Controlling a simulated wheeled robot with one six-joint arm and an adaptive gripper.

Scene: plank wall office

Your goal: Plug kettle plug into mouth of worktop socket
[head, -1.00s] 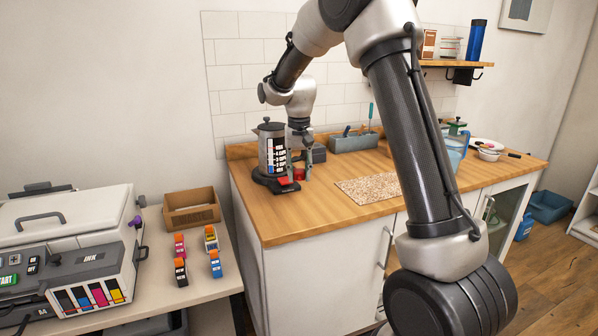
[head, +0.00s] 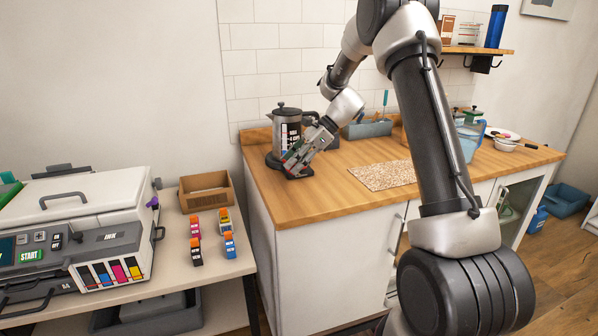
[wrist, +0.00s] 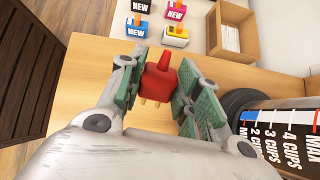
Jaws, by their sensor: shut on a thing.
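My gripper (wrist: 158,88) is shut on the red kettle plug (wrist: 159,78), which sits between the green-padded fingers in the wrist view. Its pale prongs point toward the bottom of that picture. In the head view my gripper (head: 297,160) slants down to the left, in front of the kettle (head: 284,122), and hides the plug. The kettle, a grey jug with a black lid and a cup scale, stands upright on the worktop. It also shows at the right of the wrist view (wrist: 285,128). I cannot make out the worktop socket in either current view.
The wooden worktop (head: 325,205) has free room at the front. A speckled board (head: 385,175) lies right of the gripper, and a grey-blue caddy (head: 368,129) stands behind. A lower side table holds a printer (head: 85,235), several ink cartridges (head: 228,245) and an open box (head: 206,192).

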